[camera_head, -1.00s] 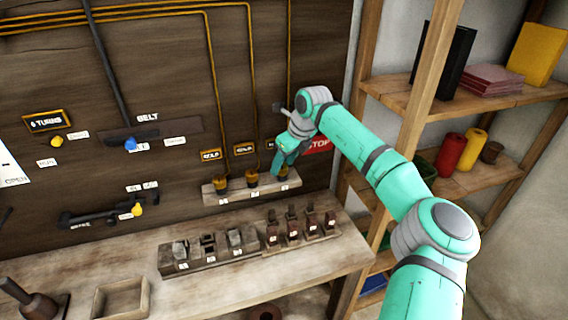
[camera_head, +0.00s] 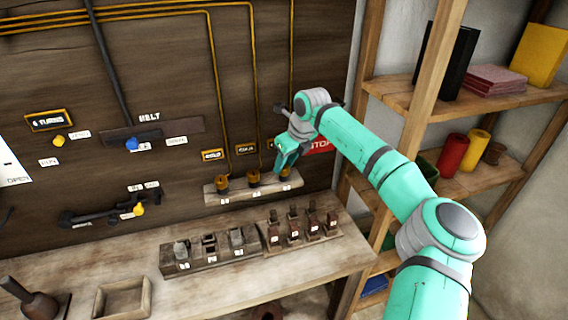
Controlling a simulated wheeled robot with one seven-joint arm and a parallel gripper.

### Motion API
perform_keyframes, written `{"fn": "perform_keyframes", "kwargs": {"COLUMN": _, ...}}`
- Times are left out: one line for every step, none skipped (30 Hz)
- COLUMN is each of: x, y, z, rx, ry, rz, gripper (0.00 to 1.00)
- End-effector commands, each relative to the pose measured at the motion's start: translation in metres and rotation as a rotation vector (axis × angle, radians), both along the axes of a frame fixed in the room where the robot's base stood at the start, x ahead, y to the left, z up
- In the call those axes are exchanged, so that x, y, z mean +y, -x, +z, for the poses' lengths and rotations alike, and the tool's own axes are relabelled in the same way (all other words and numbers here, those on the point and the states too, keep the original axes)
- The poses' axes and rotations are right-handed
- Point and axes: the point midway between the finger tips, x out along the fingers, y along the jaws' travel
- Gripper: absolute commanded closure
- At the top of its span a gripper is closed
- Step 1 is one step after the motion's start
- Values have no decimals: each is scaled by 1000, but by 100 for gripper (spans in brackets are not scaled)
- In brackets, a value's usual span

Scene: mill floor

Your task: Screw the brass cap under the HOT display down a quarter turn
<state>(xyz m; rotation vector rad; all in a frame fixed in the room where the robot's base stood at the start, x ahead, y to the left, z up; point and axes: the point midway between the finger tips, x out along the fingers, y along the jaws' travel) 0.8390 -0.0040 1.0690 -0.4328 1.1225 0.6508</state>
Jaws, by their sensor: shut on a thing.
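Three brass caps stand in a row on a small shelf (camera_head: 238,196) on the dark wall: a left cap (camera_head: 222,184), a middle cap (camera_head: 253,178) and a right cap (camera_head: 285,173). The left display (camera_head: 211,155) and middle display (camera_head: 246,149) seem to read COLD, but the text is blurred. The right display is almost wholly hidden by my arm. My gripper (camera_head: 283,168) points down over the right cap and is shut on it, covering most of it.
A bench below holds a block with several switches (camera_head: 210,254), a row of dark red pieces (camera_head: 300,232) and an open wooden tray (camera_head: 122,298). A red STOP sign (camera_head: 320,146) is just right of my gripper. Wooden shelves (camera_head: 480,100) stand at the right.

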Motion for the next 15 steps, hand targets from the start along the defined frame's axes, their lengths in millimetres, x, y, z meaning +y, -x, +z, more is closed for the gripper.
{"fn": "perform_keyframes", "kwargs": {"x": -1, "y": 1, "z": 0, "rx": 0, "ry": 3, "rz": -29, "gripper": 92}}
{"fn": "perform_keyframes", "kwargs": {"x": -1, "y": 1, "z": 0, "rx": 1, "ry": 3, "rz": -51, "gripper": 92}}
{"fn": "perform_keyframes", "kwargs": {"x": -1, "y": 1, "z": 0, "rx": 1, "ry": 5, "rz": -79, "gripper": 92}}
{"fn": "perform_keyframes", "kwargs": {"x": 0, "y": 1, "z": 0, "rx": 0, "ry": 6, "rz": -102, "gripper": 92}}
{"fn": "perform_keyframes", "kwargs": {"x": 0, "y": 1, "z": 0, "rx": 0, "ry": 5, "rz": -128, "gripper": 92}}
{"fn": "perform_keyframes", "kwargs": {"x": 1, "y": 1, "z": 0, "rx": 0, "ry": 6, "rz": -162, "gripper": 92}}
{"fn": "perform_keyframes", "kwargs": {"x": 2, "y": 2, "z": 0, "rx": 0, "ry": 6, "rz": -189, "gripper": 92}}
{"fn": "perform_keyframes", "kwargs": {"x": 2, "y": 2, "z": 0, "rx": 0, "ry": 6, "rz": -217, "gripper": 92}}
{"fn": "perform_keyframes", "kwargs": {"x": 2, "y": 2, "z": 0, "rx": 0, "ry": 8, "rz": -256, "gripper": 92}}
{"fn": "perform_keyframes", "kwargs": {"x": 2, "y": 2, "z": 0, "rx": 0, "ry": 8, "rz": -284, "gripper": 92}}
{"fn": "perform_keyframes", "kwargs": {"x": 3, "y": 2, "z": 0, "rx": 0, "ry": 8, "rz": -313, "gripper": 92}}
{"fn": "perform_keyframes", "kwargs": {"x": 3, "y": 2, "z": 0, "rx": 0, "ry": 7, "rz": -350, "gripper": 92}}
{"fn": "perform_keyframes", "kwargs": {"x": 3, "y": 2, "z": 0, "rx": 0, "ry": 7, "rz": -379, "gripper": 92}}
{"fn": "perform_keyframes", "kwargs": {"x": 3, "y": 2, "z": 0, "rx": -1, "ry": 8, "rz": -408, "gripper": 92}}
{"fn": "perform_keyframes", "kwargs": {"x": 4, "y": 2, "z": 0, "rx": -1, "ry": 9, "rz": -446, "gripper": 92}}
